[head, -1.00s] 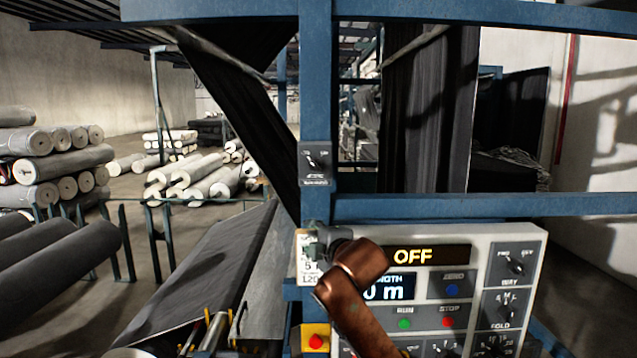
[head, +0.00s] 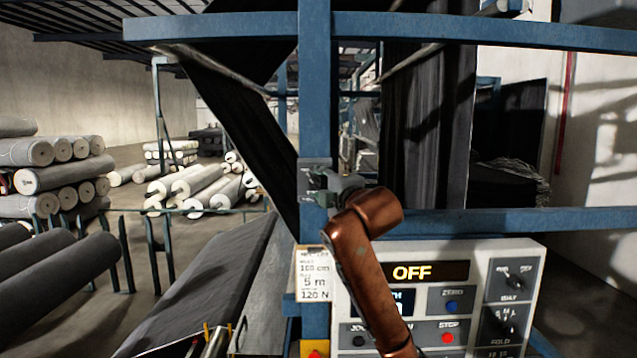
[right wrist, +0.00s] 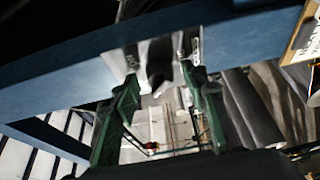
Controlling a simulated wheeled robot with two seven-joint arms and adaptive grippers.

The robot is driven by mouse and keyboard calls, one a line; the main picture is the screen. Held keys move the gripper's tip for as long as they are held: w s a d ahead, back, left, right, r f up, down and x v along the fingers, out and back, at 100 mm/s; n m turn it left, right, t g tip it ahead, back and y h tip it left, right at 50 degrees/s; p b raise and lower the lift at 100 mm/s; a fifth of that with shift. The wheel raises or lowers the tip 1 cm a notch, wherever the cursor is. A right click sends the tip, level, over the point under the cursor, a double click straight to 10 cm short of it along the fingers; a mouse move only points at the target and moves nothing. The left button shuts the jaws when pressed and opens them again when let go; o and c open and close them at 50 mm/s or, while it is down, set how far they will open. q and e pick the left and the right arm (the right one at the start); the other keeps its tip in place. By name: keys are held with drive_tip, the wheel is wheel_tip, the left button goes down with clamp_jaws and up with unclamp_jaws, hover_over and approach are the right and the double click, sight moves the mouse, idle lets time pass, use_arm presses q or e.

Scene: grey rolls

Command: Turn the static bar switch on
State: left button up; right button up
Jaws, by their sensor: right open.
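The static bar switch (head: 311,163) is a small dark plate on the blue upright post, mostly hidden behind my right gripper in the head view. In the right wrist view the switch plate (right wrist: 132,58) looks shiny grey, with a black knob (right wrist: 158,76) sticking out. My right gripper (head: 314,186) is open with green fingers, right in front of the switch. In the wrist view its fingers (right wrist: 160,84) stand apart on either side of the knob. I cannot tell whether they touch it. The knob's setting cannot be read. My left gripper is out of view.
A control panel (head: 460,262) with an "OFF" display (head: 414,272), buttons and knobs stands below right. A paper label (head: 313,274) hangs on the post under the switch. A blue crossbar (head: 480,220) runs right. Grey rolls (head: 65,180) lie at left.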

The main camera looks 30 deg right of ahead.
drive_tip(key=shift+w, duration=0.2)
drive_tip(key=shift+c, duration=0.3)
clamp_jaws()
